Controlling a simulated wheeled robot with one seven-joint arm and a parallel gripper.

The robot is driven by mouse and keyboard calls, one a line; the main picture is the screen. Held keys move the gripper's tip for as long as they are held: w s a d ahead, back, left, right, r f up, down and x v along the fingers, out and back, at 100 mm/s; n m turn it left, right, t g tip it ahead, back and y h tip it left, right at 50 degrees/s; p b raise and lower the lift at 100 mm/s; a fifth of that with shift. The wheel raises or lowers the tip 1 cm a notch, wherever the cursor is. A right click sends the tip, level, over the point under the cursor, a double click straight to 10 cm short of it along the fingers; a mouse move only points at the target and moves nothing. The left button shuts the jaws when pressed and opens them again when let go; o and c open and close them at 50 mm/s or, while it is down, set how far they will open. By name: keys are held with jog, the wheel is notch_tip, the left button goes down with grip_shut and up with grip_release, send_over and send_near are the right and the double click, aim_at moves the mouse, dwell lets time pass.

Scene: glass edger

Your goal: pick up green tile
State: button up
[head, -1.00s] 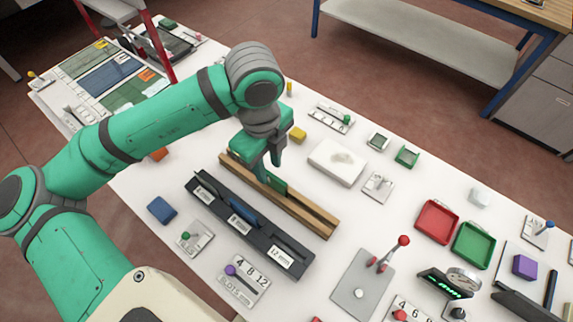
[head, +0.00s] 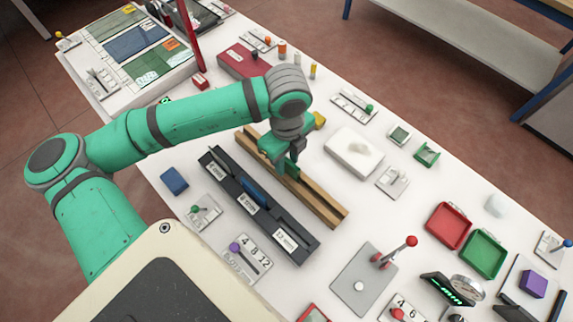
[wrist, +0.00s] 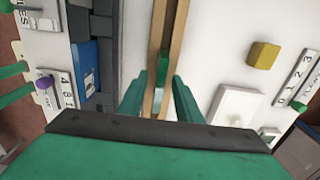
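The green tile (wrist: 163,66) stands on edge in the slot of the long wooden rack (head: 325,206). In the head view the tile (head: 293,172) is mostly hidden by my gripper. My gripper (head: 289,165) is over the rack, pointing down at the tile. In the wrist view its two green fingers (wrist: 158,88) are spread, one on each side of the rack. The tile shows between and just ahead of them, with gaps on both sides, so nothing is held.
A black rack (head: 262,212) with a blue tile (head: 253,191) and number labels runs alongside the wooden rack. A yellow block (head: 319,120) and a white box (head: 353,152) stand on the other side. Red (head: 449,225) and green (head: 483,252) trays lie to the right.

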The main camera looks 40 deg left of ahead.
jog(key=shift+f, duration=0.75)
jog(key=shift+c, duration=0.7)
grip_shut()
jog(key=shift+r, duration=0.2)
